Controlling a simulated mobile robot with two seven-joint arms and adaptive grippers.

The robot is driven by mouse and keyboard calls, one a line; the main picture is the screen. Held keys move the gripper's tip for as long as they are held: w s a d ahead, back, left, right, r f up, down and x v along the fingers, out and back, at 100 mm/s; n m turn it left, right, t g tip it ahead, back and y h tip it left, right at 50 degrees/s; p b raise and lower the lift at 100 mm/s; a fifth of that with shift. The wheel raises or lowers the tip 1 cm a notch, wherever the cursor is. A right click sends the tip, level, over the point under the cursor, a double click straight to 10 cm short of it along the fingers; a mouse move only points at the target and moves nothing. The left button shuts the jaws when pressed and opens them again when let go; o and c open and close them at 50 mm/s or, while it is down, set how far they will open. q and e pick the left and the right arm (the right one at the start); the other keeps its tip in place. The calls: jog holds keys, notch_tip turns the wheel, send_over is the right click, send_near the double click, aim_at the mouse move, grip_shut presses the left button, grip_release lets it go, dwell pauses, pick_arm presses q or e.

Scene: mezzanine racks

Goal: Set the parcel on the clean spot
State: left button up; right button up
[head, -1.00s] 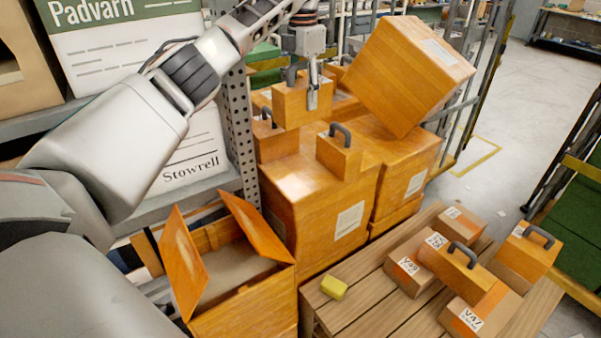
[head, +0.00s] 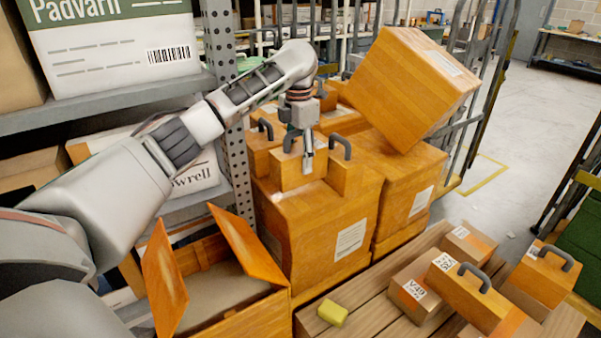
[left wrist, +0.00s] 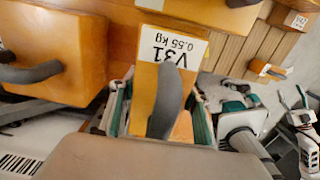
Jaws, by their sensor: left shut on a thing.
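In the left wrist view the held parcel (left wrist: 150,82) has a white label reading V31, 0.55 kg, and a dark handle. A similar handled parcel (head: 346,178) stands close on its right. I cannot make out which area is the clean spot. My right gripper (left wrist: 297,108) seems to show small at the right of the left wrist view; its jaw state is unclear.
A large tilted carton (head: 405,85) leans on the stack behind. An open carton (head: 240,322) with raised flaps is in front. A slatted pallet (head: 385,285) holds a yellow sponge (head: 332,313) and several small parcels. A perforated rack post (head: 235,160) stands close left.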

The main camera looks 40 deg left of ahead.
pick_arm(q)
notch_tip(320, 180, down, 4)
jog(key=shift+r+b, duration=0.15)
jog(key=shift+b, duration=0.5)
jog(key=shift+f, duration=0.35)
jog(key=shift+r, duration=0.2)
pick_arm(e)
jog(key=shift+w+a, duration=0.15)
jog(key=shift+w, duration=0.15)
pick_arm(q)
jog(key=o, duration=1.5)
jog(key=shift+f, duration=0.15)
jog(key=shift+o, duration=0.4)
pick_arm(e)
jog(key=shift+s+f, duration=0.1)
jog(key=shift+f, duration=0.05)
jog(key=shift+s+f, duration=0.1)
jog(key=shift+s, duration=0.05)
